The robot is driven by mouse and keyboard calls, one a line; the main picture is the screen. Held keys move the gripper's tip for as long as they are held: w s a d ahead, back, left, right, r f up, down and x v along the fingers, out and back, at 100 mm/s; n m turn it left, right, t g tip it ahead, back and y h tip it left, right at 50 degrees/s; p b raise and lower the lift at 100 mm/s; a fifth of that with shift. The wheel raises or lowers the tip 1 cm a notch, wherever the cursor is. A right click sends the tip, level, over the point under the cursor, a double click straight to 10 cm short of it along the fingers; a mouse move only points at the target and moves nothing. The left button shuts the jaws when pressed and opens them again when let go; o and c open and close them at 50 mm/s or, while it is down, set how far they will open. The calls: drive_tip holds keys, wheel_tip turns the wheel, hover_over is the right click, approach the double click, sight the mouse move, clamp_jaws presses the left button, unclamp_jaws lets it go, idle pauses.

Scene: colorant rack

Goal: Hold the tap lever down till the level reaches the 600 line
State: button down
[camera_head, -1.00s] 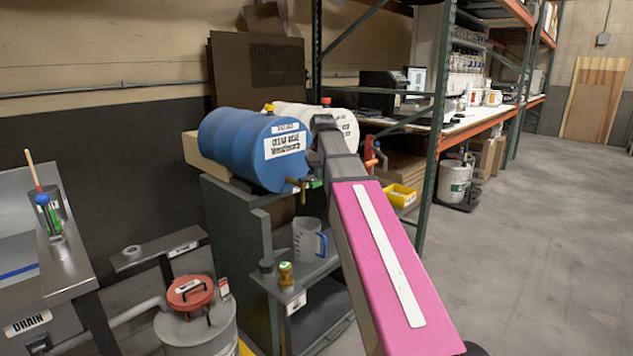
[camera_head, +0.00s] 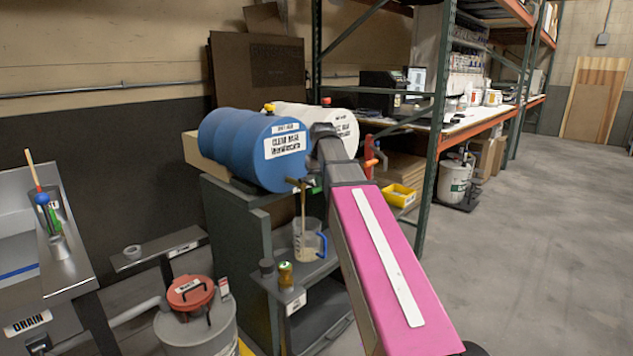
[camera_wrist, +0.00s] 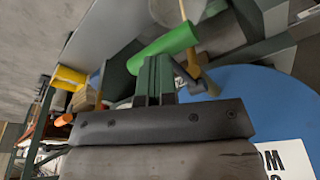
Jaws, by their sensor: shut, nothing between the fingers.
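A blue drum (camera_head: 236,150) labelled as a clear base lies on its side on a dark cabinet, with a brass tap (camera_head: 294,181) at its front. A thin tan stream (camera_head: 303,201) runs from the tap into a clear jug (camera_head: 306,243) with a blue handle. The jug holds tan liquid; its marks are too small to read. In the wrist view, my gripper (camera_wrist: 154,62) is shut and empty, its fingertips at the green tap lever (camera_wrist: 163,46), seemingly touching it. The brass tap (camera_wrist: 192,66) and part of the jug (camera_wrist: 164,12) also show there. In the head view my arm mostly hides the gripper.
A white drum (camera_head: 342,122) lies beside the blue one. A gold can (camera_head: 285,274) stands near the jug on the low shelf. A red-lidded bin (camera_head: 190,291) stands in front. A green rack post (camera_head: 434,130) rises right of my arm; the floor at far right is clear.

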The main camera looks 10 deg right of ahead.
drive_tip(key=shift+f, duration=0.85)
idle(7.2)
